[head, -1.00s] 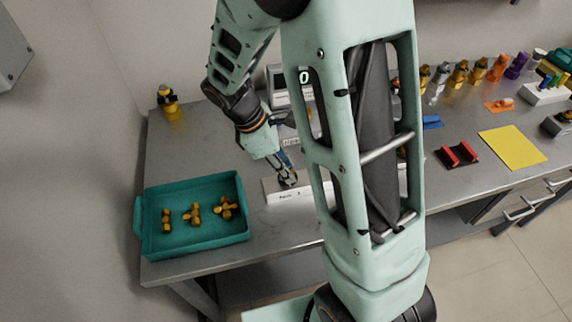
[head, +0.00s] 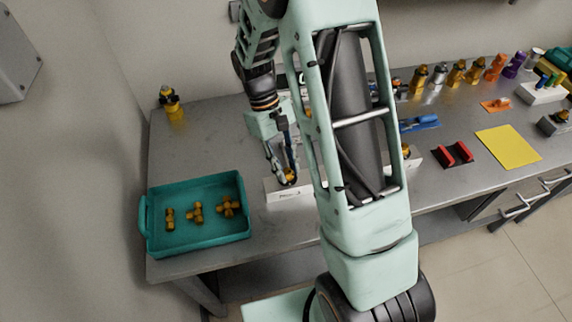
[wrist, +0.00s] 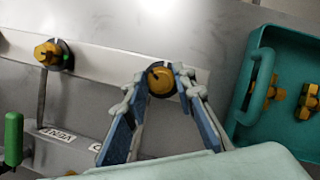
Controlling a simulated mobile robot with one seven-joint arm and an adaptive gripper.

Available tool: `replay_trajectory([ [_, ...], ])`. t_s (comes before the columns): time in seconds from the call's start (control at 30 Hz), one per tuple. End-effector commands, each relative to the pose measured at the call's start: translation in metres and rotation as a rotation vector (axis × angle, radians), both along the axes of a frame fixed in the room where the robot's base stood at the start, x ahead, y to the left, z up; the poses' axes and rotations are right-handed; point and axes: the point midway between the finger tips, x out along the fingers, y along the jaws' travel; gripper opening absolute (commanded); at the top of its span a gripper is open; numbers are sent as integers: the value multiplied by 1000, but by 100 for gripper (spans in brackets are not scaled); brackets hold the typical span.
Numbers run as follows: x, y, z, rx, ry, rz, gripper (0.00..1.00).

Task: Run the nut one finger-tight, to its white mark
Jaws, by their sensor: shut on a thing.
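A brass nut (wrist: 160,79) sits on the white block, between my gripper's fingers in the wrist view. A dark line shows on its face; I cannot make out a white mark. In the head view the nut (head: 290,176) shows small at the fingertips, on the labelled white block (head: 292,195). My gripper (wrist: 163,82) is shut on this nut, one finger on each side. My gripper (head: 287,180) points down at the block in the head view. A second brass nut (wrist: 48,54) sits on the same white strip to the left, with a small green light beside it.
A teal tray (head: 150,240) with brass fittings stands at the table's left. A green handle (wrist: 13,138) is at left in the wrist view. My arm hides the table's middle.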

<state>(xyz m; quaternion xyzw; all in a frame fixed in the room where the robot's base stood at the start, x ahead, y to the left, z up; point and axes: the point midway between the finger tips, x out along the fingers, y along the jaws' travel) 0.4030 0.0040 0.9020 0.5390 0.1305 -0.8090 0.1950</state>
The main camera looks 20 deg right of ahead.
Motion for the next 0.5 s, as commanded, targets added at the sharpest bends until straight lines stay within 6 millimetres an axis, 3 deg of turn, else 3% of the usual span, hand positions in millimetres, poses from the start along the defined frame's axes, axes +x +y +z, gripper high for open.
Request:
replay_trajectory([
  [0.5,3,-3,3,0,-5,-492,0],
])
